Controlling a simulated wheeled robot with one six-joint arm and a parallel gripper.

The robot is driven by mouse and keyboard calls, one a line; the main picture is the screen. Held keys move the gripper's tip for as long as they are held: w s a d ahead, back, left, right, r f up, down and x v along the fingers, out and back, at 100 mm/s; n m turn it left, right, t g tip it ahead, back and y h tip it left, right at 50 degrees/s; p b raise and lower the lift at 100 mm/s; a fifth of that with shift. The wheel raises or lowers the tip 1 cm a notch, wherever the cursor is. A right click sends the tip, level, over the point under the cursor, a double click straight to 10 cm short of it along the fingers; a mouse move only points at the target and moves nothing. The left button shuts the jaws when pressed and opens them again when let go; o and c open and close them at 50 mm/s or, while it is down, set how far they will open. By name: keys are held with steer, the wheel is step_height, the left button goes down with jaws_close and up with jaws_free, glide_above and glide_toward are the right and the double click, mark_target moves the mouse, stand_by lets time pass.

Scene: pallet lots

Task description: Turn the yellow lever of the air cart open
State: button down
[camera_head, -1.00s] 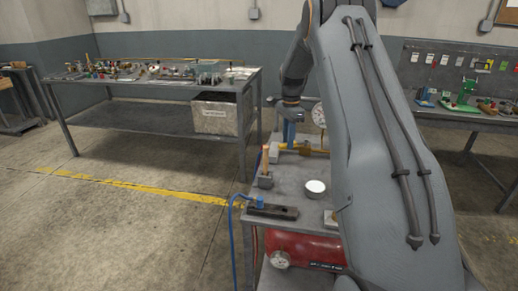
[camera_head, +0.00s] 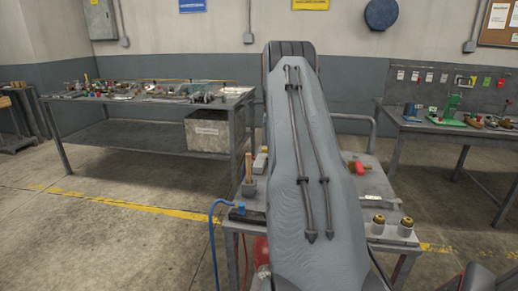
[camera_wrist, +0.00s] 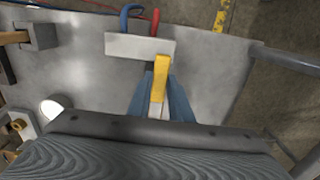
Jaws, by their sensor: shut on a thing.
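In the wrist view the yellow lever (camera_wrist: 161,65) stands between the two blue fingers of my gripper (camera_wrist: 159,84). The fingers are shut on it. The lever's upper end overlaps the front of a pale grey block (camera_wrist: 125,46), and its lower end is hidden toward the wrist. The air cart's grey top (camera_wrist: 90,85) lies below; the cart top also shows in the head view (camera_head: 378,184) to the right of my arm. My arm hides my gripper and the lever in the head view.
Blue and red hoses (camera_wrist: 130,18) rise behind the block. A cluttered workbench (camera_head: 150,97) is further left; open floor lies between.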

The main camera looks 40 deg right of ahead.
steer(key=shift+s+d, duration=0.15)
steer(key=shift+d, duration=0.05)
steer(key=c, duration=1.6)
jaws_free()
steer(key=shift+d, duration=0.1)
steer(key=shift+a, duration=0.2)
steer(key=shift+r, duration=0.2)
step_height(320, 180, up, 8)
steer(key=shift+f+b, duration=0.25)
steer(key=shift+b, duration=0.3)
